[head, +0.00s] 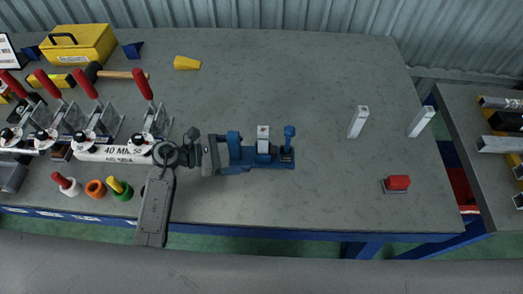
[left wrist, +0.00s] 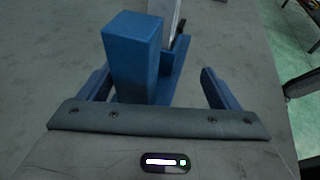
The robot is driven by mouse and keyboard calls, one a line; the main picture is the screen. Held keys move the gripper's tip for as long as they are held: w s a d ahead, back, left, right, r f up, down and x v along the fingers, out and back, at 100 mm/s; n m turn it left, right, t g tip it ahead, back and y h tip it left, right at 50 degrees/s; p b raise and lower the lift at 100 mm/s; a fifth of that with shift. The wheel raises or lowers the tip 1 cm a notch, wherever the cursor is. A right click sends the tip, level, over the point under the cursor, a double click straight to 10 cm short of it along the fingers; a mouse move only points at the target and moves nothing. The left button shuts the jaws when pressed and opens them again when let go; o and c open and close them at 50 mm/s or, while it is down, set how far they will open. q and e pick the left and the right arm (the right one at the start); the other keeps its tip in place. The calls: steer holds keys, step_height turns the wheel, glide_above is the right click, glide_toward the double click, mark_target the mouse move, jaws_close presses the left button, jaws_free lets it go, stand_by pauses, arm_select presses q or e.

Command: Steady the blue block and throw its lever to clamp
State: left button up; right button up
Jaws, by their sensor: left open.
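The blue block (head: 273,162) is a fixture on the grey workbench, with a low base, an upright blue post at its left end and a round-topped blue part (head: 289,134) at its right end. A pale upright piece (head: 263,132) stands between them. My left gripper (head: 232,156) is at the post end, coming from the left. In the left wrist view the blue post (left wrist: 132,55) stands between my spread fingers, with a visible gap at the right finger. A dark, lever-like part (left wrist: 180,42) shows behind it, partly hidden. My right gripper is out of view.
Several red-handled toggle clamps (head: 144,86) stand at the left, near a yellow toolbox (head: 80,43). Coloured round pieces (head: 95,188) lie at front left. Two pale upright bars (head: 358,121) and a red-topped piece (head: 398,183) are at right. The bench behind the fixture is mostly clear.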

mark_target(259, 153)
arm_select(q)
steer(key=b+x, duration=0.1)
steer(key=x, duration=0.3)
steer(key=shift+d+f, duration=0.1)
steer(key=shift+f, duration=0.05)
steer(key=shift+b+x, duration=0.45)
steer(key=shift+x, duration=0.75)
steer(key=shift+c, duration=0.3)
steer(key=c, duration=1.4)
steer(key=o, duration=1.1)
steer(key=shift+c, duration=0.2)
